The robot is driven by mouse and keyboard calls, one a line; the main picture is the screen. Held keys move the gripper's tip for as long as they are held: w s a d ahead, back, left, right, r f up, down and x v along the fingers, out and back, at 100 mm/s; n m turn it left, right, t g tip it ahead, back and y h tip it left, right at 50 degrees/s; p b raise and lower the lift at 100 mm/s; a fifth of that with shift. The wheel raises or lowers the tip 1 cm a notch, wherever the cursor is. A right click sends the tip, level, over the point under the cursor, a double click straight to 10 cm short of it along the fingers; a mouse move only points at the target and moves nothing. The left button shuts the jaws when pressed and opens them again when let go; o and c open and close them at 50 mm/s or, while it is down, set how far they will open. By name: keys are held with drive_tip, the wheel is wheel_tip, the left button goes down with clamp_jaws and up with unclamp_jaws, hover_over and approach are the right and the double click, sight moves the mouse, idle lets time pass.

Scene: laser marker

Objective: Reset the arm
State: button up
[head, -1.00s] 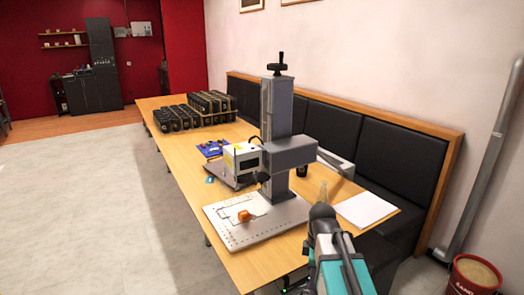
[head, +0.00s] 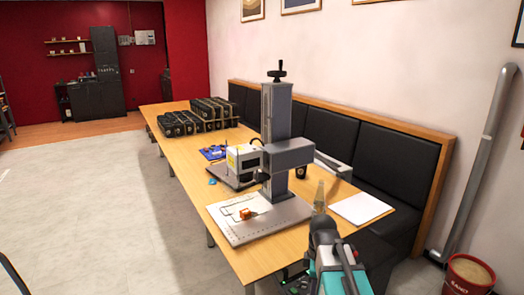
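Part of my arm (head: 326,262), teal and black, rises from the bottom edge right of centre, in front of the table's near end. Its rounded black joint is the highest part that shows clearly. I cannot make out any gripper fingers, so what the gripper holds, if anything, is not shown. The laser marker (head: 277,140) stands on the table beyond the arm, a grey column with a black crank on top and a head reaching forward. An orange block (head: 246,212) lies on its pale base plate (head: 270,224).
The long wooden table (head: 185,155) carries black cases (head: 196,115), a blue item (head: 213,153), a dark cup (head: 301,172), a white sheet (head: 361,209) and a small pale upright object (head: 319,196). A black padded bench (head: 375,185) lines the wall. Open floor (head: 85,215) lies left.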

drive_tip(key=s+f+m+g, duration=0.2)
drive_tip(key=s+f+m, duration=0.5)
drive_tip(key=s+f, duration=0.9)
drive_tip(key=s+f+m+g, duration=0.3)
drive_tip(key=s+f+m, duration=0.5)
drive_tip(key=s+f, duration=0.7)
wheel_tip(320, 180, down, 7)
drive_tip(key=shift+s+d+g, duration=0.15)
drive_tip(key=shift+s+g, duration=0.15)
drive_tip(key=shift+s, duration=0.05)
idle(0.4)
